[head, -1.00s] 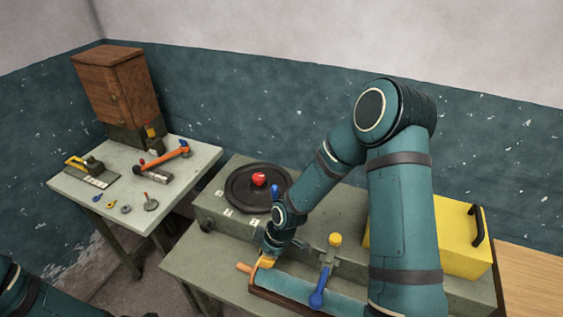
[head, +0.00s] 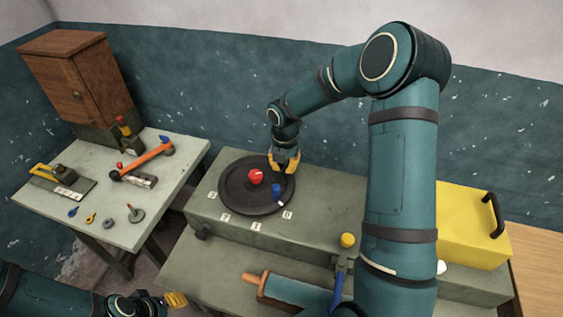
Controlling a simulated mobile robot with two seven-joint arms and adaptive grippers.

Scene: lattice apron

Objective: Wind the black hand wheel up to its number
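The black hand wheel (head: 238,201) lies flat on top of a grey-green box. A red knob (head: 256,176) stands near its middle and a blue knob (head: 277,189) at its right side. Small white number labels (head: 257,226) sit on the box around its front; the figures are too small to read surely. My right gripper (head: 285,170) points down over the wheel's far right edge, behind the blue knob, its orange fingers apart and nothing seen between them. My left gripper (head: 177,299) is at the bottom left, away from the wheel; its finger opening is unclear.
A roller with an orange handle (head: 254,279) lies in front of the box. A yellow case (head: 470,230) stands at right. A side table (head: 160,205) at left holds a hammer (head: 145,160), other tools and a wooden cabinet (head: 75,85).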

